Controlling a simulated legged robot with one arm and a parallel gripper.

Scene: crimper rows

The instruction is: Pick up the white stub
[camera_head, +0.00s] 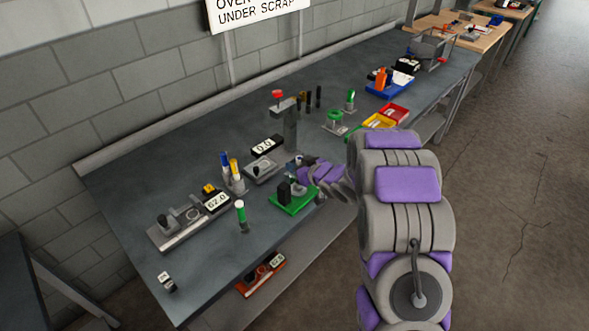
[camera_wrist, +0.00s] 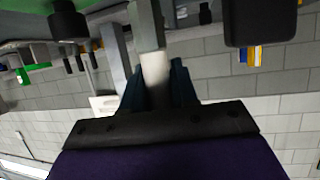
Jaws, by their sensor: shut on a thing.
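My gripper (camera_wrist: 157,90) is shut on the white stub (camera_wrist: 155,67) in the wrist view, with one dark finger on each side of it. The stub's far end meets a grey metal bar (camera_wrist: 147,24); I cannot tell whether they touch or only line up. In the head view my gripper (camera_head: 297,163) is low over the bench, beside a green-based fixture (camera_head: 293,201) with a dark block. The stub cannot be made out there.
A grey press with a red knob (camera_head: 278,95) stands just behind my gripper. Red and yellow bins (camera_head: 379,121) lie right.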

